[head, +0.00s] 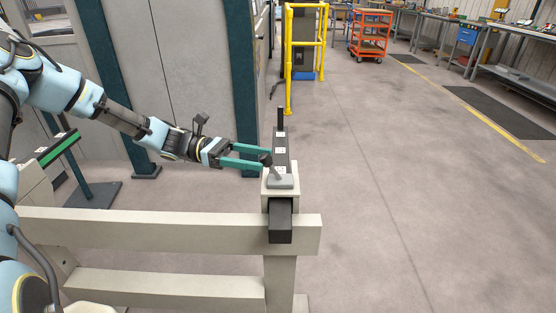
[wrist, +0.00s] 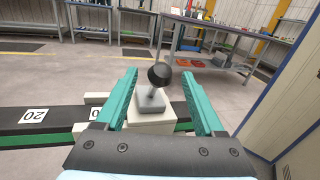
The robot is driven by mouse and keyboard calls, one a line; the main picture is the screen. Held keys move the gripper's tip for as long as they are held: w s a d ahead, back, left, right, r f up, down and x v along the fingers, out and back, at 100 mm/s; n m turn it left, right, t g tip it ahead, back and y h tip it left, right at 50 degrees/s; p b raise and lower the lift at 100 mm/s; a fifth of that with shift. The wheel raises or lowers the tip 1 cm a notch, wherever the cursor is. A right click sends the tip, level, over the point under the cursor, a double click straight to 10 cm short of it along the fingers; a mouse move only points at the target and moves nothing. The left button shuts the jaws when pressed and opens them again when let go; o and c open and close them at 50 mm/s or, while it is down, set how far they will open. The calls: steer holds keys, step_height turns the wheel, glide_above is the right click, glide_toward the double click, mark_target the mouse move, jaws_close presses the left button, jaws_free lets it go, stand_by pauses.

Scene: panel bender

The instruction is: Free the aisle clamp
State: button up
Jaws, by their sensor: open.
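The aisle clamp (head: 281,181) is a grey lever base with a short stem and a dark ball knob, on a pale block at the end of the beige rail frame. In the wrist view the clamp's knob (wrist: 160,75) stands between my two teal fingers, with the grey base below it. My gripper (head: 268,158) is open and reaches in from the left at knob height. It also shows in the wrist view (wrist: 158,88), with a gap on each side of the knob. The lever leans slightly; I cannot tell whether it is locked.
A dark numbered bar (wrist: 35,116) with a green edge runs through the block. The beige rail (head: 160,232) lies in front. A yellow guard frame (head: 289,60) and an orange cart (head: 370,38) stand farther back. The floor to the right is clear.

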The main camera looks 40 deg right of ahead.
mark_target(272, 168)
steer(key=shift+p+x, duration=0.35)
steer(key=shift+x, duration=2.4)
steer(key=shift+c, duration=0.3)
jaws_close()
